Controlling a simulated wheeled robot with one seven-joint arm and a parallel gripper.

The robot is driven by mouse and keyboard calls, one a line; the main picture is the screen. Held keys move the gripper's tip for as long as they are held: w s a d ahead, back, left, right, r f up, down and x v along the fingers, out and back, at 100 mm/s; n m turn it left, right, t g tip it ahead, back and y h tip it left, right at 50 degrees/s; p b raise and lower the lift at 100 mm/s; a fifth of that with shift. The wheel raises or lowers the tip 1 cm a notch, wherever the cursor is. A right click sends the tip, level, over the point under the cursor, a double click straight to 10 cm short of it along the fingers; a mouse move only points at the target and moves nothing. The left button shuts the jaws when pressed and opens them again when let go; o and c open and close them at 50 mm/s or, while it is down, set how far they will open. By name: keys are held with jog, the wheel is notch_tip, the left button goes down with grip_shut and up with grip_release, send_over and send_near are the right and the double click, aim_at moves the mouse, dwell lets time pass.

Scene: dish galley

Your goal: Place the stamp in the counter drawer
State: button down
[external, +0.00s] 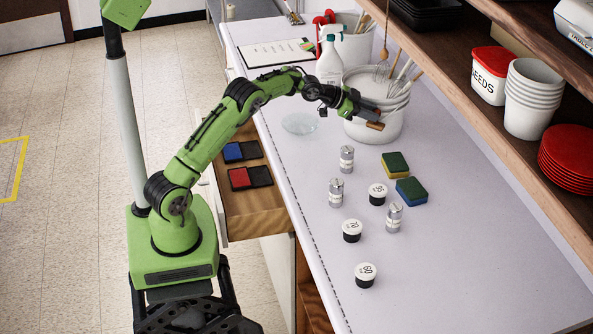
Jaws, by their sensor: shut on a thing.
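The counter drawer (262,205) stands open on the left side of the counter, below its top. A blue ink pad (234,151) and a red ink pad (240,178) lie in it, each with a dark half beside it. My gripper (372,119) is over the counter, in front of a white tub, to the upper right of the drawer. It is shut on a small brown, wood-coloured piece (376,126), which looks like the stamp. Only its end shows; the fingers hide the rest.
The white tub (374,127) of utensils stands close behind my gripper, with a spray bottle (330,62) to its left. Several metal shakers, round black-and-white pots and two sponges (396,165) stand nearer. A shelf overhangs the right side. The drawer's front part looks bare.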

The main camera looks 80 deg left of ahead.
notch_tip(320, 180, down, 10)
jog(key=shift+f+b, duration=0.1)
jog(key=shift+b, duration=0.65)
jog(key=c, duration=0.9)
grip_release()
jog(key=v, duration=1.2)
jog(key=s+d+r+n+g, duration=0.1)
jog(key=s+d+r+g, duration=0.1)
jog(key=s+d+r, duration=0.5)
jog(key=s+d+r+g, duration=0.1)
jog(key=s+d+r, duration=0.2)
jog(key=s+d, duration=0.65)
jog(key=s, duration=0.1)
jog(key=s+d+g, duration=0.1)
jog(key=s+d, duration=0.1)
jog(key=s, duration=0.1)
jog(key=s+d+n+g, duration=0.1)
jog(key=s+d, duration=0.1)
jog(key=s, duration=0.1)
jog(key=shift+d+f, duration=0.1)
jog(key=s+f, duration=0.1)
jog(key=s, duration=0.3)
jog(key=s+f+n+g+y, duration=0.1)
jog(key=s, duration=0.3)
jog(key=s+f+n, duration=0.1)
jog(key=s, duration=0.4)
jog(key=shift+s+d+f+g+y, duration=0.1)
jog(key=shift+d+f+g+y, duration=0.1)
jog(key=shift+d+g+y, duration=0.15)
jog(key=shift+c, duration=1.2)
